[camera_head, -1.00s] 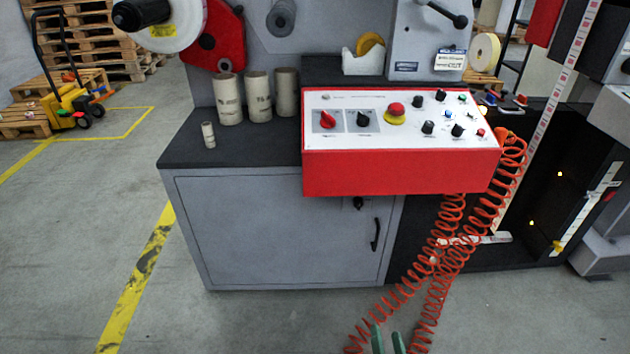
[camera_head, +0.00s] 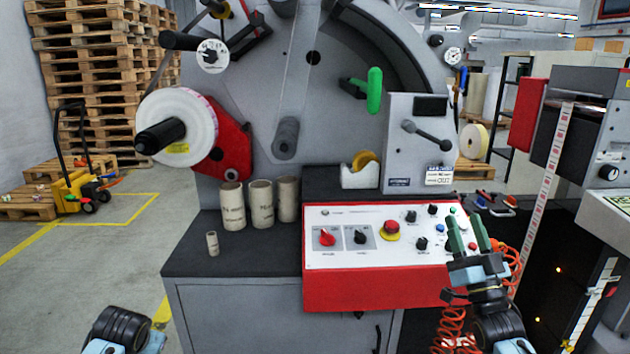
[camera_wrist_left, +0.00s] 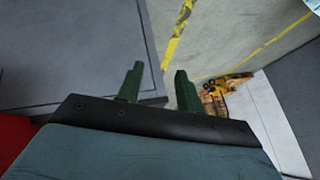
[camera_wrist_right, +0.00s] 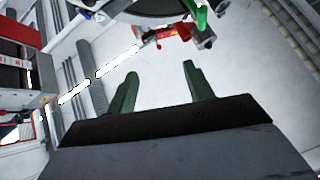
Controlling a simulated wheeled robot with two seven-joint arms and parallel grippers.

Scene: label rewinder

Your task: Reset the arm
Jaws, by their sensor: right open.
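My right gripper (camera_head: 467,233) is raised in front of the right end of the red and white control panel (camera_head: 345,285) in the head view, fingers pointing up. Its green fingers are apart and empty in the right wrist view (camera_wrist_right: 158,88). My left gripper is outside the head view; only part of my left arm shows at the bottom left. In the left wrist view my left gripper (camera_wrist_left: 156,85) has its two green fingers apart with nothing between them. The machine's green-handled lever (camera_head: 374,90) is on the grey round housing, above the panel.
A white label roll (camera_head: 185,125) hangs at left. A black-handled lever (camera_head: 430,135) is on the grey box. Orange coiled hose (camera_head: 455,328) hangs by my right arm.

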